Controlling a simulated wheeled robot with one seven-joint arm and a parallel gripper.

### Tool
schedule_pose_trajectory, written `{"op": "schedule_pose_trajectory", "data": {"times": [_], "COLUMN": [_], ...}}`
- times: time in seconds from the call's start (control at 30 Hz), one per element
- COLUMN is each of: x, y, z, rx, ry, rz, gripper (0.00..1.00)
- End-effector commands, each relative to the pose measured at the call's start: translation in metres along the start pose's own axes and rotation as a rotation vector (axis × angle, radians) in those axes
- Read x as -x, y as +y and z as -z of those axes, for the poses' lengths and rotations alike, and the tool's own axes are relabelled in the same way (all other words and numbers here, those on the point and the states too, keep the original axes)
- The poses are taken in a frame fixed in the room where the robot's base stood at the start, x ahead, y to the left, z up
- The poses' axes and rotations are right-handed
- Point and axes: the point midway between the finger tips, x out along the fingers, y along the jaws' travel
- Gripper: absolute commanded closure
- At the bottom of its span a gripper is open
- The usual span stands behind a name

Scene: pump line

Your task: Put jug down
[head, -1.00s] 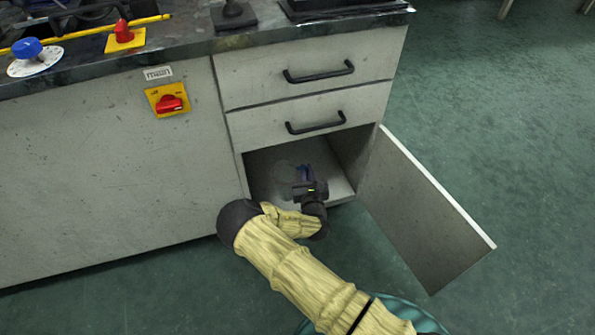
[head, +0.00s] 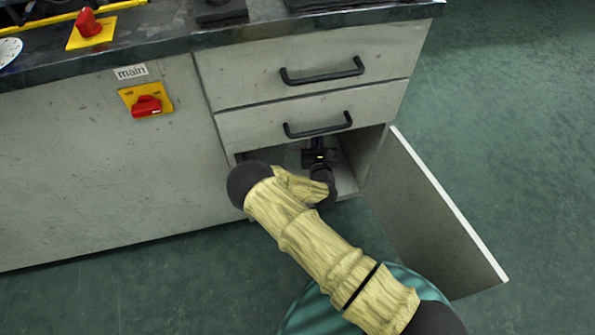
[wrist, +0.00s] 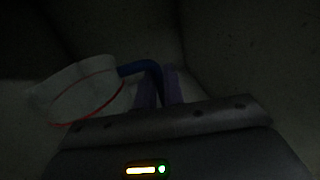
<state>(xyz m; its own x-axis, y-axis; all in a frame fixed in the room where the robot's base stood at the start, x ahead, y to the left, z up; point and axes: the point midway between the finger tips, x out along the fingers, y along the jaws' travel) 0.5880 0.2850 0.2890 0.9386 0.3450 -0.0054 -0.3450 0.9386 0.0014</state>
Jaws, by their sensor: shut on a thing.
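My gripper (head: 318,157) reaches into the open lower compartment of the cabinet (head: 345,178), under the drawers. In the wrist view my gripper (wrist: 161,88) is shut on the blue handle (wrist: 140,68) of the jug. The jug (wrist: 82,92) is a pale, see-through vessel with a red line around it, to the left of the fingers. It looks tilted in that dark view. In the head view the jug is hidden behind the drawer front and my gripper. I cannot tell whether its base touches the compartment floor.
The cabinet door (head: 430,210) stands open on the right. Two drawers with black handles (head: 318,125) are shut just above my gripper. A red switch on a yellow plate (head: 147,103) is on the panel at left. Green floor is clear at right.

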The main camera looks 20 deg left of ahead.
Motion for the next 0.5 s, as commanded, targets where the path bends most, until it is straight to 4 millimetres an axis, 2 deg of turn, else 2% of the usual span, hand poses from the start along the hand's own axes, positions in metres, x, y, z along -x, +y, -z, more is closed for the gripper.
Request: {"op": "schedule_pose_trajectory", "data": {"times": [0.33,0.5], "x": [0.0,-0.001], "y": [-0.001,-0.001], "z": [0.056,0.063], "rx": [-0.001,-0.001], "ry": [0.001,-0.001], "rz": [0.002,0.001], "gripper": [1.0,1.0]}}
